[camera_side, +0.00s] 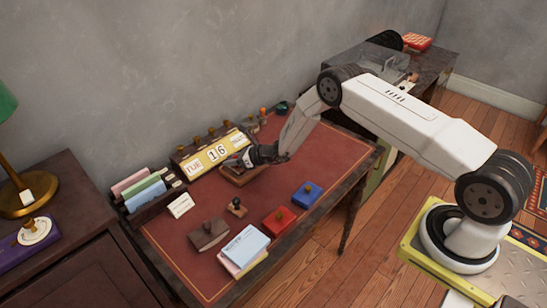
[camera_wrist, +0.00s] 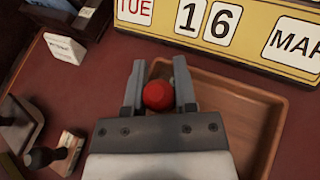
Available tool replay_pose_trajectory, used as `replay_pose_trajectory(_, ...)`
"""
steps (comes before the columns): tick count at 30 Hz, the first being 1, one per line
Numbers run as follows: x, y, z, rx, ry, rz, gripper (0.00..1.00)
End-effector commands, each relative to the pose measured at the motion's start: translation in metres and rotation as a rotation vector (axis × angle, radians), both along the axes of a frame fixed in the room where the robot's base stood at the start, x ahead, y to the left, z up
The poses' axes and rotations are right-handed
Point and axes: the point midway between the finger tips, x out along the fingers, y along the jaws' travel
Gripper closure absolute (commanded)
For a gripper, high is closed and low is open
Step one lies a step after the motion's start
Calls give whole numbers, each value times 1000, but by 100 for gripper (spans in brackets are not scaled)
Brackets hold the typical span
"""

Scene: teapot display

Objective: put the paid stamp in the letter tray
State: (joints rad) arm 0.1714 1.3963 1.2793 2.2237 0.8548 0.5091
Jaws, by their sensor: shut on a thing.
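My gripper (camera_side: 246,160) reaches down over the desk in front of the yellow date calendar. In the wrist view my gripper (camera_wrist: 159,75) is shut on a stamp with a round red knob (camera_wrist: 157,95). The knob sits between the two fingers; the rest of the stamp is hidden, and I cannot read any wording. The brown wooden letter tray (camera_wrist: 250,105) lies beneath and right of the fingers, and its visible floor is empty. Its rim also shows below my gripper in the side view (camera_side: 236,183). The stamp appears over the tray's left part; I cannot tell whether it touches.
The calendar (camera_side: 207,155) stands behind the tray. A white card (camera_side: 181,205) and a file holder (camera_side: 147,195) are at left. A dark stamp (camera_side: 237,207), brown blotter (camera_side: 208,235), red pad (camera_side: 279,220), blue pad (camera_side: 306,193) and notepads (camera_side: 246,245) lie in front.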

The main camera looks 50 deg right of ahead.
Motion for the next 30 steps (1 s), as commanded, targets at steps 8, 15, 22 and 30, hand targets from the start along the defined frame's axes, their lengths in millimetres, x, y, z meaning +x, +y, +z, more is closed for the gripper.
replay_pose_trajectory(8, 0, 0, -13, 0, -1, 0, 100)
replay_pose_trajectory(15, 0, 0, -13, 0, -1, 0, 100)
replay_pose_trajectory(22, 0, 0, -16, 0, -1, 0, 34)
replay_pose_trajectory(30, 0, 0, -16, 0, -1, 0, 30)
